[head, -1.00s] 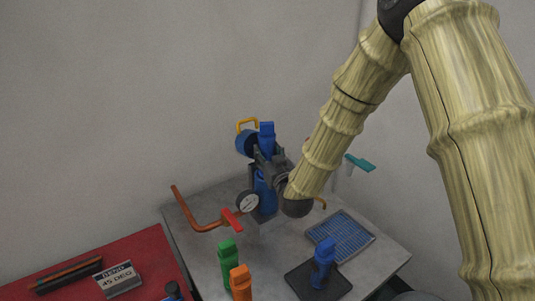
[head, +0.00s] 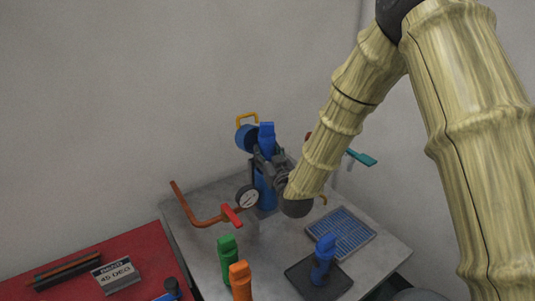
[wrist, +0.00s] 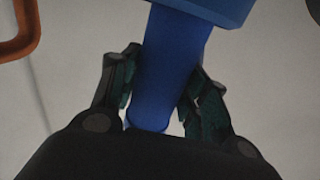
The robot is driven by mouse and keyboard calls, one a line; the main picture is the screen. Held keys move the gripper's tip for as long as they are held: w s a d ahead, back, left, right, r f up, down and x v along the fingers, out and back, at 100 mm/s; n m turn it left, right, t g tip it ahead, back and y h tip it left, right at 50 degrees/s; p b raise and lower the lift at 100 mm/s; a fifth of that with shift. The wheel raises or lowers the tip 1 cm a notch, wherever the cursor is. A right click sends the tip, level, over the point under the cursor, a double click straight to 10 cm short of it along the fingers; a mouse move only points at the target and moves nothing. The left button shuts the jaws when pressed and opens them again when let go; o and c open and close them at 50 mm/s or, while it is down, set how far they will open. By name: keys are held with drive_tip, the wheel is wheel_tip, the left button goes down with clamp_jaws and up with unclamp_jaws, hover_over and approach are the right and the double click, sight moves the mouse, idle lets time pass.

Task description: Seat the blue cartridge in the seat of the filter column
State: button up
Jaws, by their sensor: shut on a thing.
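My gripper (head: 268,164) is shut on a blue cartridge (head: 266,135), which stands nearly upright above the filter column (head: 265,190). In the wrist view the two fingers (wrist: 165,95) press on both sides of a blue shaft (wrist: 170,65), with a wider blue part (wrist: 205,8) at the top edge. The column is a blue cylinder behind a round gauge (head: 247,198), partly hidden by my gripper. Its seat is hidden, so I cannot tell whether the cartridge touches it. A blue cylinder with a yellow handle (head: 246,118) is just left of the cartridge.
Another blue cartridge (head: 323,258) stands on a dark pad (head: 300,276). Green (head: 228,258) and orange (head: 240,280) cartridges stand at the front. A copper pipe with a red handle (head: 232,215) juts left. A blue grid panel (head: 342,232) lies right. A teal-handled part (head: 362,157) is behind my arm.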

drive_tip(key=shift+f+b, duration=1.6)
drive_tip(key=shift+f, duration=0.65)
drive_tip(key=o, duration=1)
drive_tip(key=shift+r, duration=0.1)
drive_tip(key=shift+o, duration=1)
drive_tip(key=shift+s+f, duration=0.1)
drive_tip(key=shift+f, duration=0.1)
drive_tip(key=v, duration=1.2)
drive_tip(key=shift+r, duration=0.25)
drive_tip(key=shift+d, duration=0.1)
